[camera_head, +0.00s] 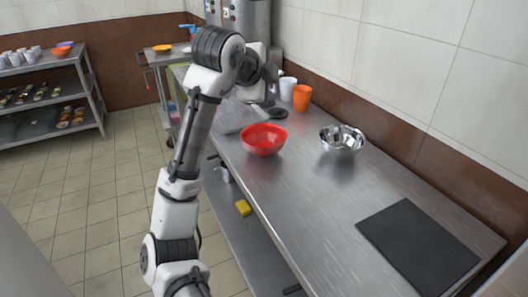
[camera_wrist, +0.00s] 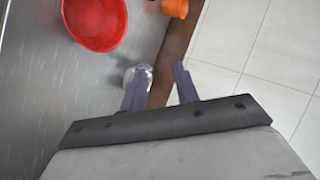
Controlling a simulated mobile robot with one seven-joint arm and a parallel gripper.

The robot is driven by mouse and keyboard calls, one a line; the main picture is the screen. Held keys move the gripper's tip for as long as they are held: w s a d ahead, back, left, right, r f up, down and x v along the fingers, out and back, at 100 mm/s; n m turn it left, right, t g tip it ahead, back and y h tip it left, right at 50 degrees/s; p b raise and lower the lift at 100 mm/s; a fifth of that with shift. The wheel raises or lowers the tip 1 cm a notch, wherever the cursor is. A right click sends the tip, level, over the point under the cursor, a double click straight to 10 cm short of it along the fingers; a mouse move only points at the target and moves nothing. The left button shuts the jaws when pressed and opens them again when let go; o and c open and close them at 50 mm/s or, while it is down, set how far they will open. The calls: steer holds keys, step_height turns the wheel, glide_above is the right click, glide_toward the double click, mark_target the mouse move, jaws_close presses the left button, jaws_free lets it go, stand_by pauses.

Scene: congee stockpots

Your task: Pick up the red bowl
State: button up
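The red bowl (camera_head: 263,140) stands upright on the steel counter (camera_head: 300,200), near its left edge, and looks empty. It also shows at the top left of the wrist view (camera_wrist: 95,22), cut off by the frame edge. My gripper (camera_wrist: 160,80) is open, with its two fingers apart and nothing between them. It is above the counter and apart from the red bowl. In the head view my arm reaches up on the left of the bowl, and the fingers are hard to make out.
A shiny metal bowl (camera_head: 342,141) stands right of the red bowl. Behind are an orange cup (camera_head: 302,97), a white cup (camera_head: 287,89) and a dark utensil (camera_head: 278,113). A black board (camera_head: 418,246) lies at the front right. A tiled wall (camera_head: 410,60) borders the counter.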

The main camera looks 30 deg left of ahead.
steer(key=s+a+f+m+g, duration=0.2)
steer(key=s+f+g, duration=0.35)
steer(key=f, duration=0.25)
glide_above(258, 150)
steer(key=s, duration=0.2)
steer(key=f, duration=0.6)
steer(key=shift+s+d+f+b, duration=0.1)
steer(key=shift+s+d+b, duration=0.1)
steer(key=shift+b, duration=0.15)
steer(key=shift+p+x, duration=0.5)
steer(key=shift+x, duration=2.6)
steer(key=shift+c, duration=0.3)
steer(key=shift+s, duration=0.1)
jaws_close()
